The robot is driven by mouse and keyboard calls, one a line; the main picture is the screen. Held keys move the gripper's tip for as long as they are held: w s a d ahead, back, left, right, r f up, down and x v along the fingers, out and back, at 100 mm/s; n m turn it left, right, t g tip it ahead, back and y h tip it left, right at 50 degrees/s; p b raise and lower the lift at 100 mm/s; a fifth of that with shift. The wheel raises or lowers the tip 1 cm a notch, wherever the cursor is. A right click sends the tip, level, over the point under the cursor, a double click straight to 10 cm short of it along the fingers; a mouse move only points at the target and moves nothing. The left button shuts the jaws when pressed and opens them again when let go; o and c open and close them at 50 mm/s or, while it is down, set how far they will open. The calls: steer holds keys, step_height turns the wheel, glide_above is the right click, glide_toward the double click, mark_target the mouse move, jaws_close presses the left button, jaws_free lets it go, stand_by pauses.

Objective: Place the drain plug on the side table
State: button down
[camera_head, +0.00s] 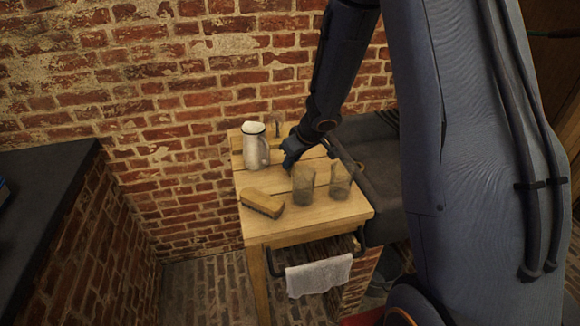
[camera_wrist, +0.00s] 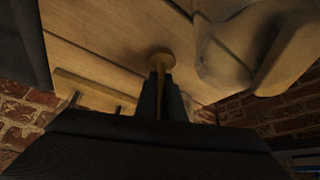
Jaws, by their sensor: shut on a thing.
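The side table (camera_head: 315,220) is a light wooden stand against the brick wall; its planks also fill much of the wrist view (camera_wrist: 100,35). My gripper (camera_head: 291,160) is low over the middle of the tabletop, between the white jug and the glass jars. In the wrist view my gripper (camera_wrist: 165,88) is shut on a thin, tan piece with a round, flared end, which looks like the drain plug (camera_wrist: 162,58). I cannot tell whether the plug touches the tabletop. The plug cannot be made out in the head view.
A white jug (camera_head: 254,147) stands left of my gripper. Another jar (camera_head: 273,124) is at the back. A towel (camera_head: 319,276) hangs below the front edge.

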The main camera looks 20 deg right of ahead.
steer(key=shift+f, duration=0.3)
steer(key=c, duration=2.2)
jaws_free()
steer(key=o, duration=0.6)
steer(key=shift+o, duration=0.2)
